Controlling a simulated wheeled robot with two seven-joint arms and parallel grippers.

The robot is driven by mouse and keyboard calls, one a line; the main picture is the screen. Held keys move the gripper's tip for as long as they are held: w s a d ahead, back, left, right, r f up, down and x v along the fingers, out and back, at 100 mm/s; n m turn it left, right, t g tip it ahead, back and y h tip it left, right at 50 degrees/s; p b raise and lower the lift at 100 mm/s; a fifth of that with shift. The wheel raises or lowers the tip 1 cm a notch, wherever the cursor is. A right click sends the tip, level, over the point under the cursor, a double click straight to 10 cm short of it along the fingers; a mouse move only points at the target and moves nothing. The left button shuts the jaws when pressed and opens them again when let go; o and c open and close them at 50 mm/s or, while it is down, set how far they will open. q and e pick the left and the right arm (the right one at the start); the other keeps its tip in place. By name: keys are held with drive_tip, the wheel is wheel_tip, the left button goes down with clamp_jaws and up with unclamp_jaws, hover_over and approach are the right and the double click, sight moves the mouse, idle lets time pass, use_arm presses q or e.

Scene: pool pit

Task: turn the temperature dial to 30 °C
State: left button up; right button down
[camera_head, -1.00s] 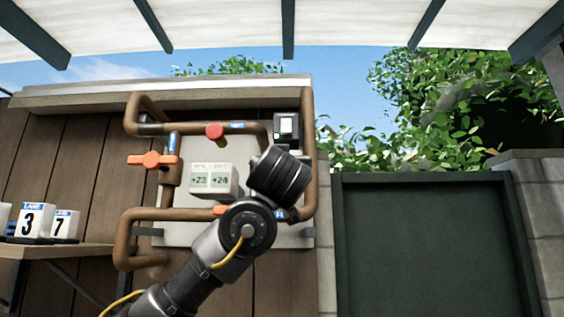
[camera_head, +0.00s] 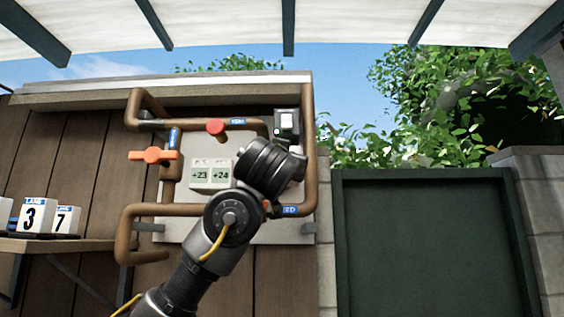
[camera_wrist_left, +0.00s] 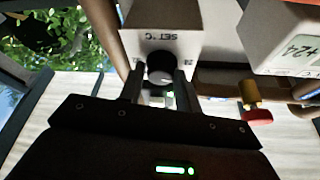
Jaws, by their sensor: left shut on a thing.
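The temperature dial (camera_wrist_left: 160,66) is a dark round knob with a pale face, under the "SET °C" lettering on a pale box (camera_wrist_left: 163,18) in the left wrist view. My left gripper (camera_wrist_left: 159,84) is shut on the dial, one finger on each side of it. The dial's pointer and scale numbers are too small to read. In the head view my dark wrist hides the fingers and the dial. A white display (camera_head: 211,175) reads +23 and +24 there; its +24 side also shows in the left wrist view (camera_wrist_left: 300,47). My right gripper is not in view.
Brown pipes (camera_head: 308,150) frame the panel, close around my left wrist. A red knob (camera_head: 215,126) and an orange valve handle (camera_head: 153,156) stick out. Lane number blocks (camera_head: 32,216) stand on a shelf at left. A dark green panel (camera_head: 430,240) stands at right.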

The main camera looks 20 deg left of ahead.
use_arm(q)
drive_tip(key=m+h, duration=0.1)
drive_tip(key=m, duration=0.2)
drive_tip(key=m+g+h, duration=0.1)
drive_tip(key=m+h, duration=0.1)
drive_tip(key=m, duration=0.1)
drive_tip(key=m+h, duration=0.1)
drive_tip(key=m, duration=0.3)
drive_tip(key=shift+s+r+h, duration=0.1)
drive_tip(key=shift+h, duration=0.2)
drive_tip(key=m+g, duration=0.1)
drive_tip(key=m, duration=0.1)
drive_tip(key=m+g+h, duration=0.1)
drive_tip(key=m, duration=0.2)
drive_tip(key=shift+a+b, duration=0.1)
drive_tip(key=shift+b, duration=0.2)
drive_tip(key=m+g+p, duration=0.1)
drive_tip(key=m, duration=0.2)
drive_tip(key=m+g+y+p, duration=0.1)
drive_tip(key=m, duration=0.2)
drive_tip(key=m+g+p, duration=0.1)
drive_tip(key=m+g, duration=0.1)
drive_tip(key=m, duration=0.2)
drive_tip(key=shift+r+y+p, duration=0.1)
drive_tip(key=shift+y+p, duration=0.3)
drive_tip(key=shift+m, duration=0.3)
drive_tip(key=o, duration=0.9)
drive_tip(key=shift+o, duration=0.2)
